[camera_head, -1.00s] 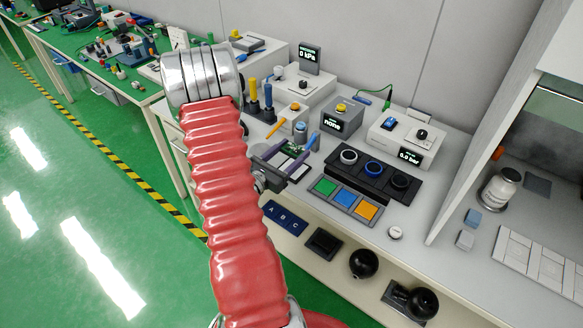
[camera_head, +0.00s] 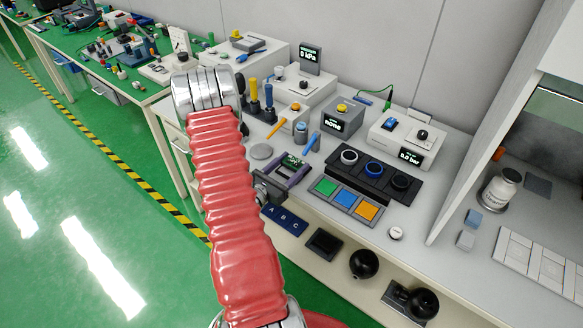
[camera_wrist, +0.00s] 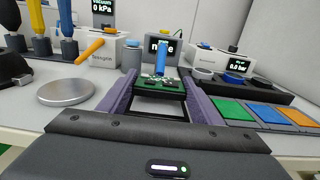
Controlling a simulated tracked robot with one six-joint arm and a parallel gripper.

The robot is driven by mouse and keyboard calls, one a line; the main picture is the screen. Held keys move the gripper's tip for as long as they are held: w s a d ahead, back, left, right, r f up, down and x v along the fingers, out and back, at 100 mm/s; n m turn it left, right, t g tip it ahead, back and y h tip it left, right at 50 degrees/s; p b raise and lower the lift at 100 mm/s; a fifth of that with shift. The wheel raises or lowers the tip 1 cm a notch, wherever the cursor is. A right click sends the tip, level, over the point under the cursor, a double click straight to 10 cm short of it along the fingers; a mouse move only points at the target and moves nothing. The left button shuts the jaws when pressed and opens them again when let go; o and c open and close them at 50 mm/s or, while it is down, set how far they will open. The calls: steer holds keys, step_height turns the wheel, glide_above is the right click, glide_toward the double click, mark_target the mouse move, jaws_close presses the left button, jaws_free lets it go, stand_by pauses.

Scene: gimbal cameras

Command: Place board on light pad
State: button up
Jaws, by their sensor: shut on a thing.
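My gripper (camera_head: 289,170) is shut on a small green circuit board (camera_head: 294,160), held between its two purple fingers. In the wrist view, my gripper (camera_wrist: 155,88) has the board (camera_wrist: 160,83) near its fingertips, lying roughly flat with pale components on top. I cannot tell the gap under it. A pale grey round disc (camera_head: 262,151), possibly the light pad, lies on the bench left of the board. It also shows at the left of the wrist view (camera_wrist: 65,92), bare and apart from my gripper.
A blue-handled item (camera_head: 313,142) stands just behind the board. An orange-handled box (camera_head: 288,122) is behind the disc. Green, blue and orange tiles (camera_head: 345,200) and a black tray with rings (camera_head: 375,172) lie to the right. A blue ABC plate (camera_head: 285,217) is in front.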

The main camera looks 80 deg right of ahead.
steer(key=shift+f, duration=0.6)
steer(key=o, duration=1.1)
steer(key=shift+f, duration=0.1)
steer(key=shift+c, duration=0.2)
steer(key=v, duration=1.2)
